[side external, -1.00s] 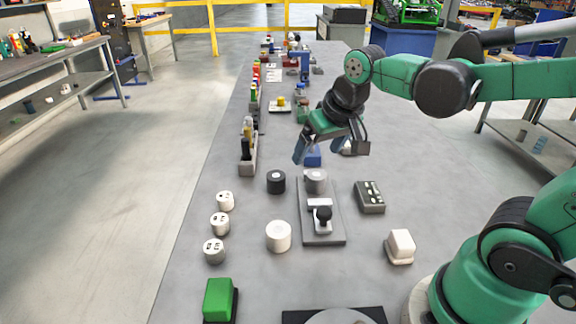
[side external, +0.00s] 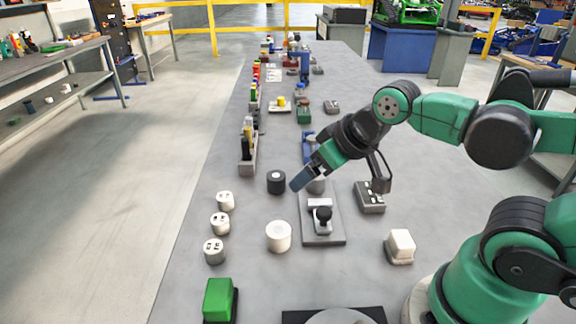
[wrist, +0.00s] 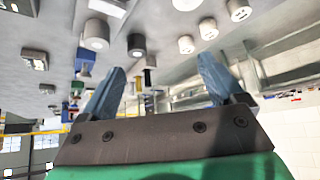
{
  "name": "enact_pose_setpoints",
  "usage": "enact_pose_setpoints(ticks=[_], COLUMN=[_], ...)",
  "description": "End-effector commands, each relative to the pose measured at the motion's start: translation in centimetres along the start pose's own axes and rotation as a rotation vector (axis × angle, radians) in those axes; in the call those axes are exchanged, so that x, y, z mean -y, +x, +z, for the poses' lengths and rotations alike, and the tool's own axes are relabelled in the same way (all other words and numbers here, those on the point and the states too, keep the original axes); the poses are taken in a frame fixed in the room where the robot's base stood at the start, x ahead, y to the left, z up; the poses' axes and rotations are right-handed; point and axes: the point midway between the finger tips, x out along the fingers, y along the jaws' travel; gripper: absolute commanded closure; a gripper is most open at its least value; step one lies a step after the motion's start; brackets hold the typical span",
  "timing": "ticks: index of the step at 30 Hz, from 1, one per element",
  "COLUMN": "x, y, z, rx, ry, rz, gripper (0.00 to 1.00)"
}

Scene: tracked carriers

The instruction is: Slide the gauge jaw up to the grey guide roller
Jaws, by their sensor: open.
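The gauge is a grey plate (side external: 334,238) on the bench in the side view. Its pale sliding jaw (side external: 319,202) has a black knob (side external: 322,214) on the near side. The grey guide roller (side external: 317,186) stands at the plate's far end, partly hidden by my gripper. A gap shows between jaw and roller. My gripper (side external: 299,182) is tilted down to the left, above and beside the roller; its fingers overlap in this view. In the wrist view my gripper (wrist: 162,75) has its blue fingers spread, with nothing held. The grey roller (wrist: 96,36) appears upper left there.
A black roller (side external: 276,182) stands left of the gauge, a white cylinder (side external: 278,236) at its near left. A button box (side external: 369,197) and a white block (side external: 400,246) lie to the right. Several bins and parts line the bench behind.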

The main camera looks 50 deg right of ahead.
Motion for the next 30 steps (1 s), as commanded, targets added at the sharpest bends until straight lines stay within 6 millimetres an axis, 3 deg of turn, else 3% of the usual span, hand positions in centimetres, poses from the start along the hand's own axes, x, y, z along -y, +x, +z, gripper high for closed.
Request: enact_pose_setpoints(ticks=[3, 5, 10, 21, 30], x=[0.0, 0.0, -0.6, -2.8, -3.0], y=[0.0, 0.0, 0.6, 3.0, 4.3], z=[0.0, 0.0, 0.2, 2.0, 3.2], rx=[0.0, 0.004, 0.117, 0.562, 0.624], ry=[0.0, 0.0, -0.001, 0.0, 0.0], rz=[0.0, 0.001, 0.011, 0.006, 0.0], gripper=[0.15, 0.3, 0.3, 0.3, 0.3])
